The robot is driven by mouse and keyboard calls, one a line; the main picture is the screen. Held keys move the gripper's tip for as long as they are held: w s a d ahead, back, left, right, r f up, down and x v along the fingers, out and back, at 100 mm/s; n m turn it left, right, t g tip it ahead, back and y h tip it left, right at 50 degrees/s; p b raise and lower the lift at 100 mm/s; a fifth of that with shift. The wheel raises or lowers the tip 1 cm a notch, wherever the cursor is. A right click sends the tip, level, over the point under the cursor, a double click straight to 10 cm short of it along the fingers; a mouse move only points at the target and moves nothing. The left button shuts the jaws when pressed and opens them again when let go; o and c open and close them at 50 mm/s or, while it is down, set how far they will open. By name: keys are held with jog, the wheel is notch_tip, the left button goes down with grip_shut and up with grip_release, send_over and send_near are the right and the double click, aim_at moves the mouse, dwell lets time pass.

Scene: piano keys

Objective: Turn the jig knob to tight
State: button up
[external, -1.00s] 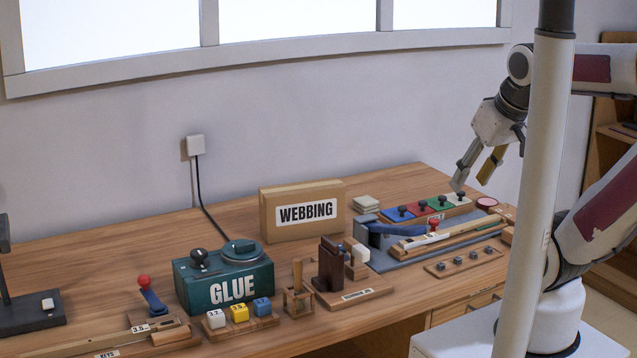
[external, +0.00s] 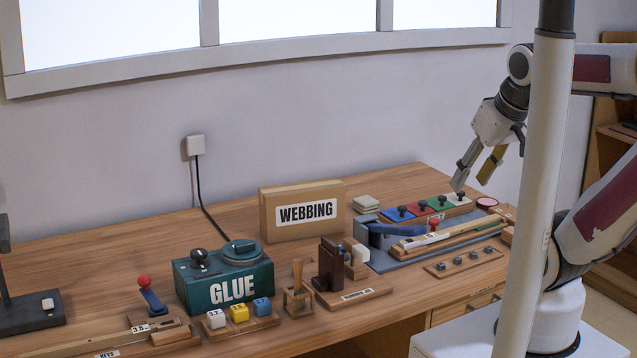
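My gripper (external: 470,184) is open and empty, with its two fingers apart and pointing down. It hangs at the right, over or behind the row of coloured plates, and appears to touch nothing. A jig-like fixture (external: 381,262) with a grey base lies below and left of it. A blue lever arm (external: 395,230) crosses the fixture, with a red knob (external: 433,224) at its right end. I cannot tell for certain which knob is the jig knob, and no tight mark is readable.
Coloured plates with dark knobs (external: 422,206) stand behind the fixture. A wooden strip with several small dark pegs (external: 458,261) lies in front. The webbing box (external: 301,212), green glue pot box (external: 226,281) and numbered cubes (external: 239,312) stand left. A pale post crosses the view before my arm.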

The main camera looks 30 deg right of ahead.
jog(key=w+a+f+n+g+y, duration=0.1)
jog(key=w+a+f+n, duration=0.15)
jog(key=w, duration=0.55)
jog(key=w+a+f+n+y, duration=0.1)
jog(key=w+a+f+n, duration=0.15)
jog(key=w, duration=0.45)
jog(key=w+a+f+n+g+y, duration=0.1)
jog(key=w+f+n, duration=0.3)
jog(key=w+f, duration=0.8)
jog(key=shift+w+a+f, duration=0.35)
jog(key=shift+w+a, duration=0.25)
jog(key=shift+a, duration=0.15)
jog(key=shift+x, duration=3.9)
jog(key=shift+s, duration=0.15)
